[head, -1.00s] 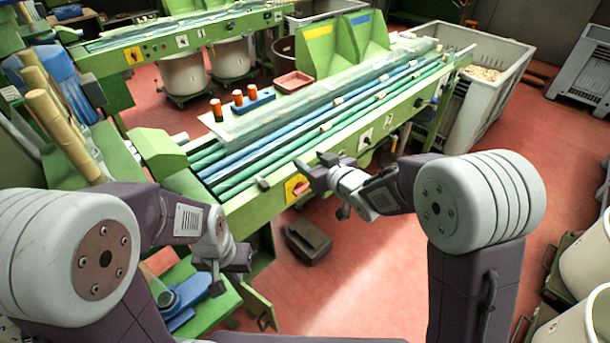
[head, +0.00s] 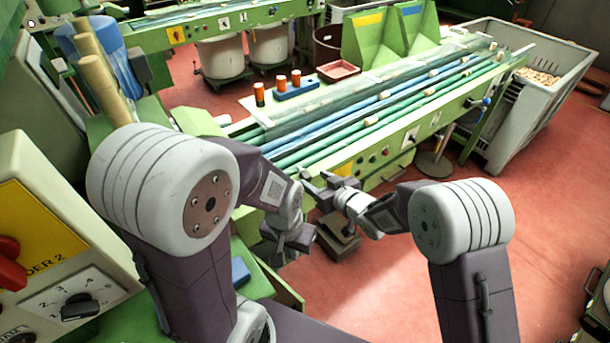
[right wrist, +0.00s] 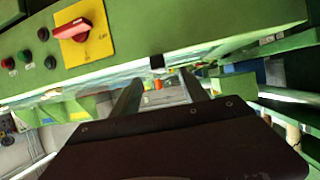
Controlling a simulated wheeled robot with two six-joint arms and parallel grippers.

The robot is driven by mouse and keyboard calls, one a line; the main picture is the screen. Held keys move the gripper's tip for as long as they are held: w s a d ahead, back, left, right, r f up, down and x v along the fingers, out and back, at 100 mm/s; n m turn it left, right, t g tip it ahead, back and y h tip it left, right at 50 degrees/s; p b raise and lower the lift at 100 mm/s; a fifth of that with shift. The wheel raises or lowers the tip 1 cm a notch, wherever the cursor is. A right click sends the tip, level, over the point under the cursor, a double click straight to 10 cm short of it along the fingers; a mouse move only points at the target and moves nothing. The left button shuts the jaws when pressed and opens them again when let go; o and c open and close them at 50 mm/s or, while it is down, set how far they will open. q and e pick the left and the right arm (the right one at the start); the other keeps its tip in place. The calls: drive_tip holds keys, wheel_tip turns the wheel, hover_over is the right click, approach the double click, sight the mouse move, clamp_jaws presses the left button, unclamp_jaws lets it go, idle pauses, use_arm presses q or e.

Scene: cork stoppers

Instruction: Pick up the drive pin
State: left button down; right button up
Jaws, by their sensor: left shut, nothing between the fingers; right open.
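I cannot make out for certain which object is the drive pin. Two orange-topped pegs (head: 289,79) stand in a blue block (head: 297,91) on the machine's far ledge. A third, dark-bodied peg (head: 259,94) with an orange top stands just left of the block. My right gripper (head: 311,183) is open and empty at the machine's near edge, well short of the pegs. Its two fingers (right wrist: 163,88) show apart in the right wrist view, with small orange shapes (right wrist: 158,85) far beyond. My left gripper (head: 272,252) is shut and empty, low in front of the machine.
The long green machine (head: 425,133) with blue and green channels lies ahead. A red tray (head: 338,70) sits behind the blue block. A grey bin (head: 545,95) of corks stands at right. A control box (head: 60,240) is close at left. Red floor (head: 450,290) is open at right.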

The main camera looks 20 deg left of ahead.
sight(308, 177)
drive_tip(key=x, duration=0.5)
drive_tip(key=shift+w+a+f, duration=0.15)
drive_tip(key=shift+a+f, duration=0.1)
drive_tip(key=shift+f, duration=0.1)
drive_tip(key=shift+d, duration=0.1)
drive_tip(key=shift+c, duration=0.9)
clamp_jaws()
